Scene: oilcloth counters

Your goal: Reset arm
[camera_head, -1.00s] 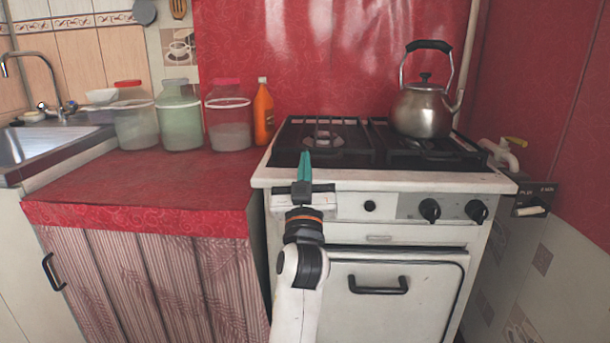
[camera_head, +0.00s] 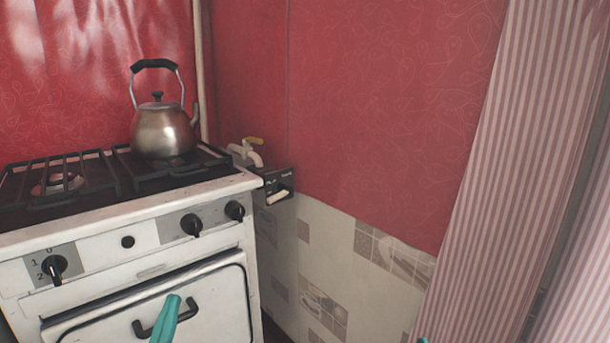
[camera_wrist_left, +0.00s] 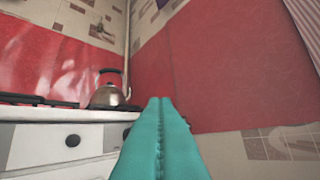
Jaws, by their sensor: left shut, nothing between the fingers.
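My left gripper (camera_head: 171,304) shows at the bottom of the head view as teal fingers in front of the oven door. Its fingers are pressed together and empty. In the left wrist view the same teal fingers (camera_wrist_left: 160,104) fill the lower middle, with a thin seam between them. My right gripper (camera_head: 422,340) shows only as a small teal tip at the bottom edge of the head view. Whether it is open or shut is hidden.
A white stove (camera_head: 100,247) stands at left with a steel kettle (camera_head: 163,133) on it. The oven handle (camera_head: 139,328) is near my left fingers in the picture. A striped curtain (camera_head: 505,170) hangs at right.

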